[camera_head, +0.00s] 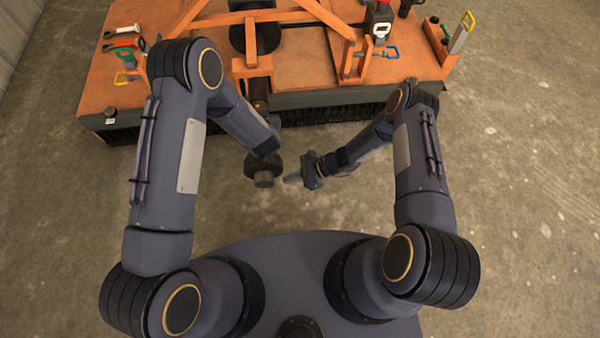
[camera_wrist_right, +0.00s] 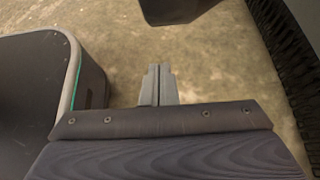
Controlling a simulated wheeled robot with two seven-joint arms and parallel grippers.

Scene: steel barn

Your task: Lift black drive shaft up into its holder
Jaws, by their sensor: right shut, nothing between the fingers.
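My left gripper's fingers are hidden at the end of that arm. An orange bracket (camera_head: 241,74) at the machine's front may be the holder.
The orange machine (camera_head: 200,58) fills the back, with a dark bristled front edge (camera_head: 330,113). Hand tools (camera_head: 123,42) lie at its left, and more tools (camera_head: 461,32) stand at its right. The concrete floor (camera_head: 530,180) is clear on the right.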

